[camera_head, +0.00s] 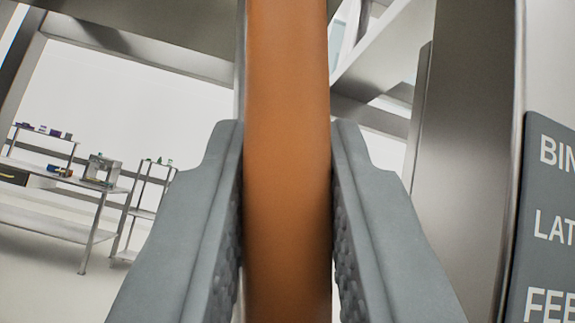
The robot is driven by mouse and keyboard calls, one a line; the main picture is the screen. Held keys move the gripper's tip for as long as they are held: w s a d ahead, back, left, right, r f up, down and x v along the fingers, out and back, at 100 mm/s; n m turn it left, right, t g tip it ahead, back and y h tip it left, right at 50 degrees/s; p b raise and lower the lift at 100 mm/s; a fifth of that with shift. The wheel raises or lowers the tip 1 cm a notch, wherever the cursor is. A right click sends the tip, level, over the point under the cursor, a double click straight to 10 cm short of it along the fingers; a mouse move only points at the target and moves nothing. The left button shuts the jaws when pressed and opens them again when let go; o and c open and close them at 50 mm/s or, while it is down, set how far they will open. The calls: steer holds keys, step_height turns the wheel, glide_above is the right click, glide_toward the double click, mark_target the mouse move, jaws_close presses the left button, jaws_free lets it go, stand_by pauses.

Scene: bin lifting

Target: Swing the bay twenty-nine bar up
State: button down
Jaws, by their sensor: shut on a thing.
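An orange bar (288,70) runs upright through the middle of the view, from the top edge to the bottom edge. My gripper (287,150) has one grey finger on each side of the bar and is shut on it. The ridged finger pads press against the bar's left and right sides. Both ends of the bar are outside the view. No bay number shows on the bar.
A steel post (458,150) stands close on the right. Beside it is a dark sign (550,220) with partly cut-off lettering, "BIN", "LAT", "FEE". A metal workbench (60,220) with small items stands far back left, with open floor around it.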

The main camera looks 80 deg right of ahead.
steer(key=shift+s+d+r+m+g+h, duration=0.15)
steer(key=shift+s+d+m+g, duration=0.1)
steer(key=shift+s+m+g, duration=0.4)
steer(key=shift+s+d+m+g+h, duration=0.2)
steer(key=shift+s+m+g, duration=0.3)
steer(key=shift+s, duration=0.3)
steer(key=shift+s+d+r+m+g+h, duration=0.15)
steer(key=shift+s+d+m+g, duration=0.1)
steer(key=shift+s+m+g, duration=0.35)
steer(key=shift+s, duration=0.1)
steer(key=c, duration=1.3)
jaws_free()
steer(key=shift+a, duration=0.1)
steer(key=v, duration=1.7)
steer(key=shift+f, duration=0.2)
